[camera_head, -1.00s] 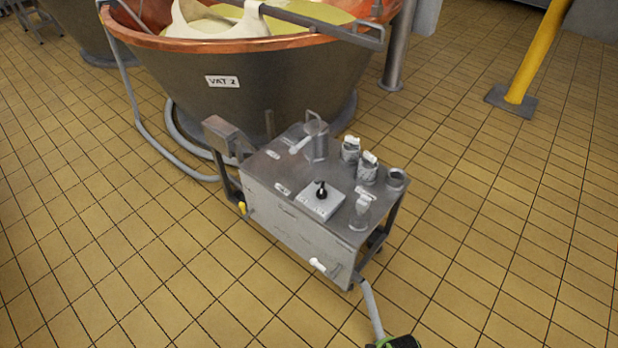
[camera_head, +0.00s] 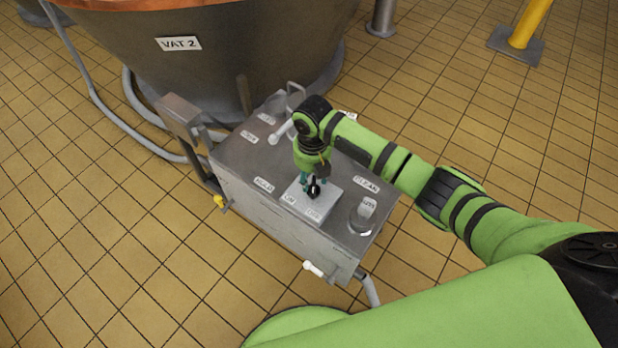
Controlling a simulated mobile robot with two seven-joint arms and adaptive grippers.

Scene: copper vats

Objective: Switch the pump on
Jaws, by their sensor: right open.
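The pump's switch is a small black knob (camera_head: 314,190) on a pale box (camera_head: 325,203) with small labels, on top of the grey steel cart (camera_head: 240,165). My right gripper (camera_head: 312,182) is open and points down at the knob, its fingertips close around or just above it. I cannot tell whether they touch it. My right arm comes in from the right and hides part of the cart top behind the box. My left gripper is not in view.
A copper-rimmed vat labelled VAT 2 (camera_head: 178,43) stands behind the cart. A clear jar (camera_head: 362,213) stands to the right of the box. White-handled (camera_head: 313,268) and yellow-handled (camera_head: 220,202) valves stick out in front. Grey hoses (camera_head: 90,85) lie at left. Tiled floor at left is clear.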

